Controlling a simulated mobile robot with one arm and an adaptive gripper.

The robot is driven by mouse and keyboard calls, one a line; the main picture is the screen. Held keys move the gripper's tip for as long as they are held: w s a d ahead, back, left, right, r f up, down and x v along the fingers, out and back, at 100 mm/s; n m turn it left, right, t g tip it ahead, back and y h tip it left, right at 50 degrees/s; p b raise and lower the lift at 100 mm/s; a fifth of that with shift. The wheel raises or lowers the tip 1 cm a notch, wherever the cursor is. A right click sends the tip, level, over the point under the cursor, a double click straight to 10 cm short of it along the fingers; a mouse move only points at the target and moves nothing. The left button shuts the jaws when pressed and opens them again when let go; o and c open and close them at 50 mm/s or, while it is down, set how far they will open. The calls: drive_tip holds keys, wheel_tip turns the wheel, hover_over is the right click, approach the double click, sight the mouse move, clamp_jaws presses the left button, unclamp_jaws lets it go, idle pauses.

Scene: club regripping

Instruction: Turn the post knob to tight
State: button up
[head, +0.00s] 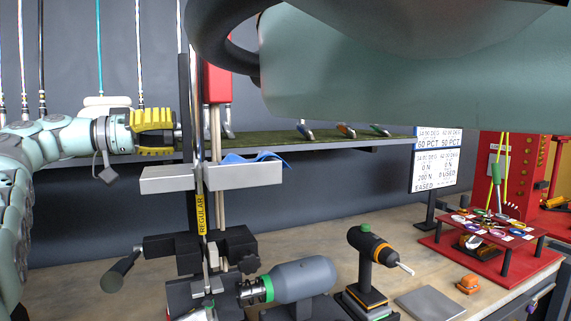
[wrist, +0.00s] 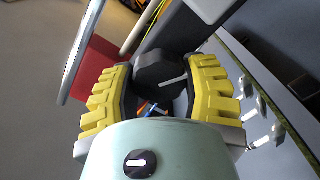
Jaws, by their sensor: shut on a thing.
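The post knob (wrist: 158,74) is a dark grey lobed knob with a white pointer line aimed to the right in the wrist view. My gripper (wrist: 160,66), with yellow ribbed fingers, is shut on it, one finger on each side. In the head view my gripper (head: 176,131) reaches from the left to the upper part of the dark post (head: 184,90). The fingers hide the knob there. No tight mark for the knob is readable.
Grey plates (head: 230,177) stick out from the post below my gripper. A metal shaft (wrist: 82,45) runs close by on the left in the wrist view. A shelf (head: 340,143) with clubs lies behind. A grey motor (head: 303,279) and a drill (head: 370,250) stand on the bench.

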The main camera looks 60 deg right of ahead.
idle(0.4)
drive_tip(key=o, duration=1.2)
drive_tip(key=shift+a, duration=0.1)
